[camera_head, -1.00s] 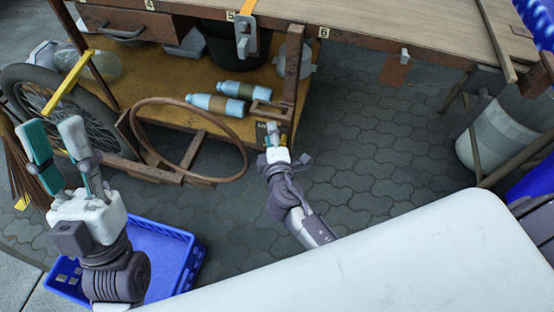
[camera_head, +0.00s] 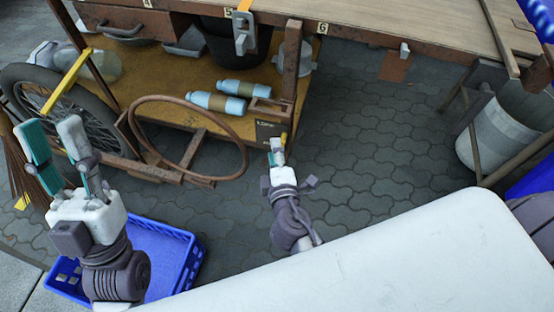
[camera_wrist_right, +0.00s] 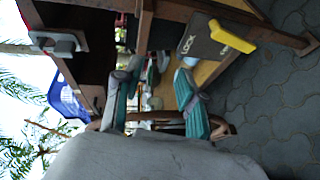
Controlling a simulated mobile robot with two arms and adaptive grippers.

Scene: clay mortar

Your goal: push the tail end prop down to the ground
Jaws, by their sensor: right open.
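A dark plate (camera_head: 269,131) marked "LOCK" (camera_wrist_right: 205,42) sits at the cart's lower corner under the rusty post (camera_head: 292,75). A yellow lever (camera_head: 284,138) sticks out from it and shows clearly in the right wrist view (camera_wrist_right: 232,36). I cannot tell a separate tail end prop. My right gripper (camera_head: 277,152) is just in front of the plate in the head view, open and empty; in its wrist view (camera_wrist_right: 152,88) the lever lies right of both fingers, apart from them. My left gripper (camera_head: 52,135) is open and empty, raised above the blue crate (camera_head: 175,240).
The cart's lower shelf (camera_head: 165,85) holds blue bottles (camera_head: 217,102). A brown hoop (camera_head: 180,176) and a spoked wheel (camera_head: 60,110) are at left. A grey bucket (camera_head: 492,135) stands at right. The paving (camera_head: 370,150) between cart and bucket is clear.

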